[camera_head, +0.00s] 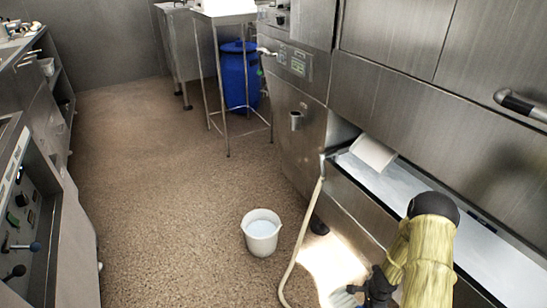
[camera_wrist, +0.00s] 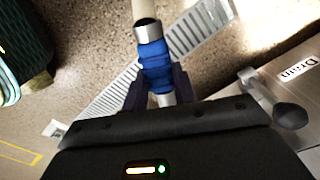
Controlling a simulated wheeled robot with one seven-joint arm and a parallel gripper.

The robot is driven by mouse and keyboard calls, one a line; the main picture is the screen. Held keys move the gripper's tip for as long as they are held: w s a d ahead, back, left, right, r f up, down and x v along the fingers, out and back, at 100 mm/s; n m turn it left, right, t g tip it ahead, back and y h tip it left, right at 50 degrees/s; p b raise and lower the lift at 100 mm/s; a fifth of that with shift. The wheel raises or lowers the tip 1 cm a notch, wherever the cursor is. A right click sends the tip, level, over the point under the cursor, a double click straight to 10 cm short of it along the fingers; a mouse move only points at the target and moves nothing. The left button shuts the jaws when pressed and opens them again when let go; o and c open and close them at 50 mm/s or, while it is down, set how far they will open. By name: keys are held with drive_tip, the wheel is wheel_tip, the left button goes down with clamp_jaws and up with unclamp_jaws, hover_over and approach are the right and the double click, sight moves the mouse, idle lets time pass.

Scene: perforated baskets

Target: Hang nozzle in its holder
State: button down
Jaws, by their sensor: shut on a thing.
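The nozzle (camera_wrist: 153,62) has a blue grip and silver metal ends, and a beige hose joins its far end in the wrist view. My gripper (camera_wrist: 158,90) is shut on it near the blue grip's lower end. In the head view my gripper (camera_head: 374,288) is low at the right, above the floor; the nozzle cannot be made out there. The hose (camera_head: 303,232) hangs from the steel machine's edge down to the floor. A small metal cup (camera_head: 296,121) on the machine's side looks like the holder and appears empty; it is apart from my gripper.
A white bucket (camera_head: 261,232) stands on the floor left of the hose. The steel machine (camera_head: 400,110) fills the right side. A label reading "Drain" (camera_wrist: 297,71) and a dark knob (camera_wrist: 290,115) are right of my gripper. The floor (camera_head: 160,200) at left is open.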

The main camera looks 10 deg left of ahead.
drive_tip(key=a+r+n+p, duration=0.3)
drive_tip(key=r+n+p, duration=0.2)
drive_tip(key=r+p, duration=0.6)
drive_tip(key=a+r+n+p, duration=0.3)
drive_tip(key=r+n+p, duration=0.2)
drive_tip(key=r+p, duration=0.7)
drive_tip(key=a+r+n+p, duration=0.4)
drive_tip(key=r+n+p, duration=0.2)
drive_tip(key=r+p, duration=0.5)
drive_tip(key=shift+s+r, duration=0.2)
drive_tip(key=shift+r, duration=0.35)
